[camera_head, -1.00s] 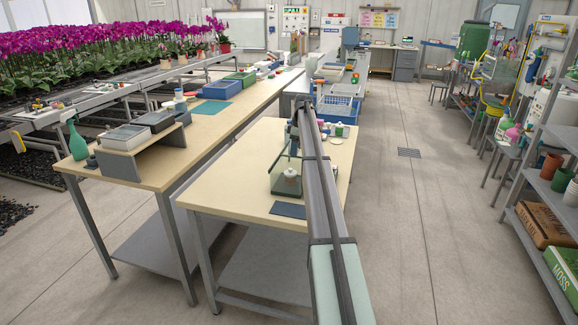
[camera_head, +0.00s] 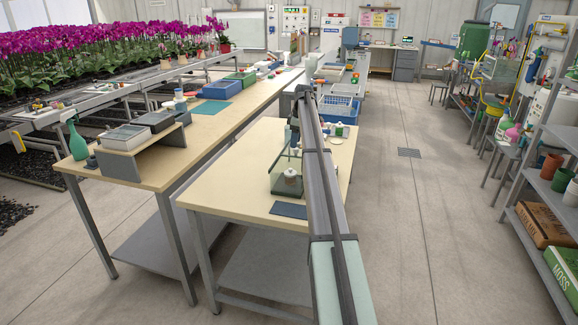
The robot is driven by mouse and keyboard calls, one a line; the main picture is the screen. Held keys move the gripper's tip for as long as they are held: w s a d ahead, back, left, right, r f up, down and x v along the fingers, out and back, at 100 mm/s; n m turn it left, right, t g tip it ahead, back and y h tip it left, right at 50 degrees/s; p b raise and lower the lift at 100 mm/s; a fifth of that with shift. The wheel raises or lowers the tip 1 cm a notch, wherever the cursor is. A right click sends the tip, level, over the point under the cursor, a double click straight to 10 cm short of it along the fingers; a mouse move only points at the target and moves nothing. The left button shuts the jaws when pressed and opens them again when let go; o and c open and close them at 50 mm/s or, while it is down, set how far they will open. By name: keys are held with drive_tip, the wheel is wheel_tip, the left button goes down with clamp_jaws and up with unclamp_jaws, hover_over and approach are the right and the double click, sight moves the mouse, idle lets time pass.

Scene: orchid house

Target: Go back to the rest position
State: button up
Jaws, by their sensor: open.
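My arm runs from the bottom edge up over the right side of the front table (camera_head: 235,165). From its far end my gripper (camera_head: 295,150) hangs down, small and partly hidden by my arm link. It is open, above the table, near a clear greenish glass container (camera_head: 283,186). I see nothing held in it, though its fingers are hard to make out. A small jar with a white top (camera_head: 291,177) shows at the container, partly hidden by my arm. A dark flat mat (camera_head: 288,210) lies at the table's front edge.
Small bottles (camera_head: 339,130) and a pale dish (camera_head: 335,141) stand right of my arm. A long bench (camera_head: 190,140) with a green spray bottle (camera_head: 77,140) is at left. Shelves (camera_head: 545,175) stand at right; the floor between is clear.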

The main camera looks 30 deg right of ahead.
drive_tip(key=shift+r, duration=1.45)
